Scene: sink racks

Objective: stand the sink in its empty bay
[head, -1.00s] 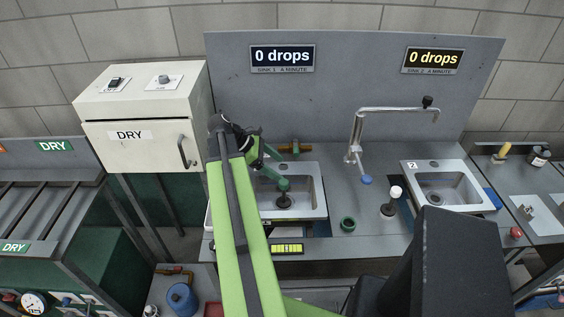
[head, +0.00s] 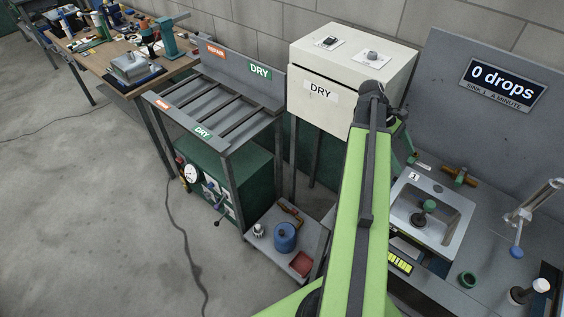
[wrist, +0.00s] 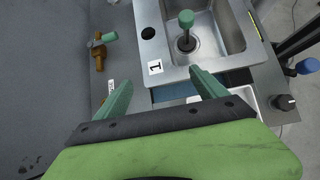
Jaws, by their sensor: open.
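The grey metal sink marked 1 (head: 458,215) lies in the bench, with a green-knobbed plug tool standing in its basin. It also shows in the wrist view (wrist: 158,52), its upper part cut off. My gripper (wrist: 162,86) is open, its two green fingers apart just short of the sink's edge, with nothing between them. In the head view it is partly hidden behind my arm, beside the sink's left side. The slatted rack (head: 216,112) stands left, with REPAIR and DRY labels; its bars show no sink between them.
A cream DRY cabinet (head: 340,75) stands between rack and bench. A low shelf (head: 262,222) holds a blue container and red tray. A cluttered wooden workbench (head: 88,46) stands far left; the left floor is mostly clear.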

